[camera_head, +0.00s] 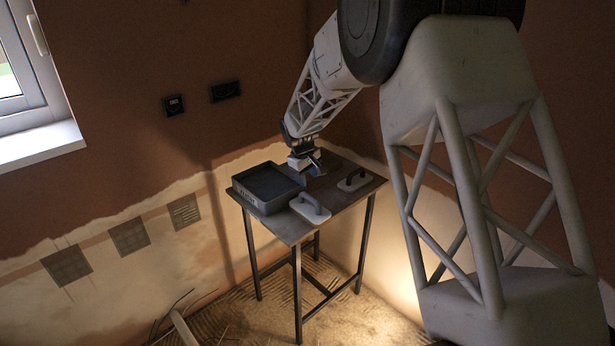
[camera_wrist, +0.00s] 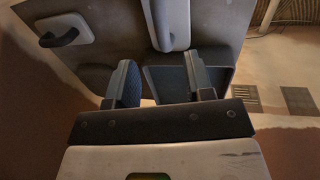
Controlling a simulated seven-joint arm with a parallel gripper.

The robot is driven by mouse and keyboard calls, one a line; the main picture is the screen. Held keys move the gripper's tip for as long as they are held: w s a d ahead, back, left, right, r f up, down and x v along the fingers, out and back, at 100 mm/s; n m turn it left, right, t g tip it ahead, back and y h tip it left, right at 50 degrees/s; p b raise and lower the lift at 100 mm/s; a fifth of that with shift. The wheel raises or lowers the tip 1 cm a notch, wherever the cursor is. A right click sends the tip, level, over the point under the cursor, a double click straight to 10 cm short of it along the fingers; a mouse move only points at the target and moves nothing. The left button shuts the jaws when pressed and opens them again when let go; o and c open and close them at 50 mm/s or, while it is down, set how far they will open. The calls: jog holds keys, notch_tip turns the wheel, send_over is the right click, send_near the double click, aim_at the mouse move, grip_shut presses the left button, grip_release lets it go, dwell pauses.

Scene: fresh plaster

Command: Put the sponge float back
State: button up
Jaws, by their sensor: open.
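Two floats lie on a small table (camera_head: 335,160). In the head view one float (camera_head: 303,210), with a pale base and a grey handle, is at the front edge beside the tray. The other float (camera_head: 344,186), with a pale base and a dark handle, is at the right. In the wrist view they show at top middle (camera_wrist: 150,22) and upper left (camera_wrist: 75,20). I cannot tell which is the sponge float. My gripper (camera_head: 308,163) is over the back of the table, apart from both floats. Its fingers (camera_wrist: 159,65) are spread with nothing seen between them.
A dark open tray (camera_head: 266,208) stands on the table's left side and shows partly behind the right finger in the wrist view (camera_wrist: 228,77). The table stands in a corner near half-plastered walls. A window (camera_head: 25,60) is at upper left.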

dwell(0.4)
jog(key=s+d+r+m, duration=0.2)
jog(key=s+d+r, duration=0.6)
jog(key=s, duration=0.4)
jog(key=s+d+r+m, duration=0.2)
jog(key=s+d+r, duration=0.5)
jog(key=s+r, duration=0.3)
jog(key=s+d+m, duration=0.2)
jog(key=s+d, duration=0.2)
jog(key=s, duration=1.2)
jog(key=s+d+f+m+t+y, duration=0.1)
jog(key=s+d+m, duration=0.2)
jog(key=s, duration=1.3)
jog(key=shift+d+y, duration=0.3)
jog(key=shift+d, duration=0.05)
jog(key=shift+s, duration=0.1)
